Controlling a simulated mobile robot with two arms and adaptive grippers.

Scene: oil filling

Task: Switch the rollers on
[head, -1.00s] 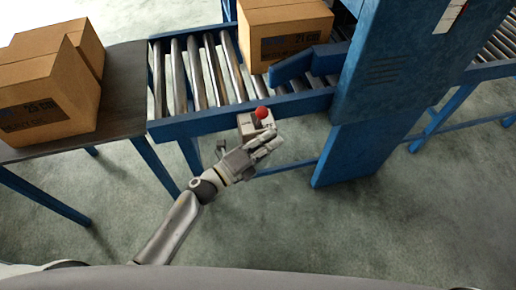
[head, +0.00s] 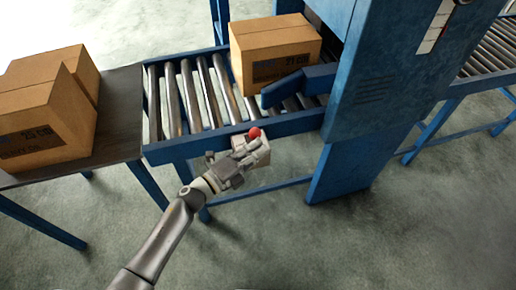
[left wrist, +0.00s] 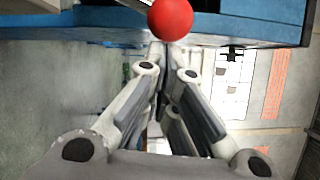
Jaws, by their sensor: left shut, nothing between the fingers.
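The roller conveyor (head: 203,100) has a blue frame with bare metal rollers on its left part. A beige switch box with a red ball knob (head: 254,133) sits on the conveyor's front side. My left gripper (head: 252,149) is shut and empty, with its fingertips at the box just below the knob. In the left wrist view the red knob (left wrist: 170,18) is at the top centre, just beyond the closed fingertips (left wrist: 172,48). I cannot tell whether the fingers touch the knob. My right gripper is in neither view.
A cardboard box (head: 273,55) stands on the rollers beside a blue guide arm (head: 298,86) and a tall blue machine (head: 375,100). Two cardboard boxes (head: 40,118) stand on a dark table (head: 118,115) at the left. The floor in front is clear.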

